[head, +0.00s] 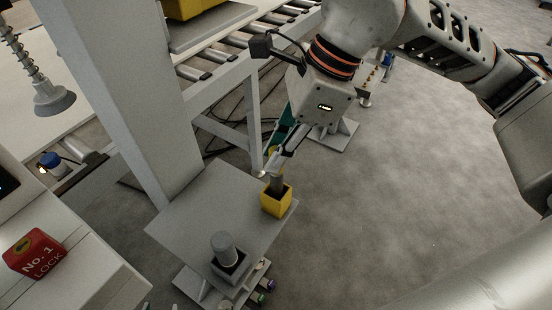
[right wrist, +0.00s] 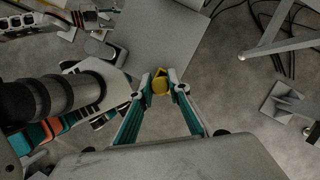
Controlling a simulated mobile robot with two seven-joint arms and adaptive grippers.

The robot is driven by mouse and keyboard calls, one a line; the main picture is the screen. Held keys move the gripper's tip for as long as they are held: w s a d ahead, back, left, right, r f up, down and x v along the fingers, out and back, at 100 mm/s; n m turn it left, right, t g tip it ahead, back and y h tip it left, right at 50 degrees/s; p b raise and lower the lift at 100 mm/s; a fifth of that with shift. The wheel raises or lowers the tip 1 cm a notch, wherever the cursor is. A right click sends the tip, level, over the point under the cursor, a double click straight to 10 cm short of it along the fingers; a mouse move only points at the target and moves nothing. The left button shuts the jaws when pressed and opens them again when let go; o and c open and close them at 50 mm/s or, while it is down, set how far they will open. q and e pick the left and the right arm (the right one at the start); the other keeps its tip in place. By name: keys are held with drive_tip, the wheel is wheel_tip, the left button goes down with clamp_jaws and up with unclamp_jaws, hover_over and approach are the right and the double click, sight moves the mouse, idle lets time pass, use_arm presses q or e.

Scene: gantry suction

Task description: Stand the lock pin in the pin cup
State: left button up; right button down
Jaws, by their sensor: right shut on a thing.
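The yellow square pin cup (head: 274,207) stands near the right corner of a grey plate in the head view. My right gripper (head: 275,172) is directly above the cup, shut on the pin's upper part. In the right wrist view, the fingertips of this gripper (right wrist: 160,86) close around a yellowish rounded thing (right wrist: 160,87), with the cup beyond partly hidden.
The grey plate (head: 185,225) is otherwise mostly clear. A grey cylinder (head: 224,245) stands in a square holder at its front edge. A grey post (head: 150,100) rises behind the plate. A red lock box (head: 35,252) sits at left, and a roller conveyor (head: 235,45) runs behind.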

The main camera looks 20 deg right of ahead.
sight(276, 177)
wheel_tip(276, 177, down, 2)
drive_tip(key=shift+f, duration=0.25)
drive_tip(key=shift+f, duration=0.1)
drive_tip(key=c, duration=1.9)
unclamp_jaws()
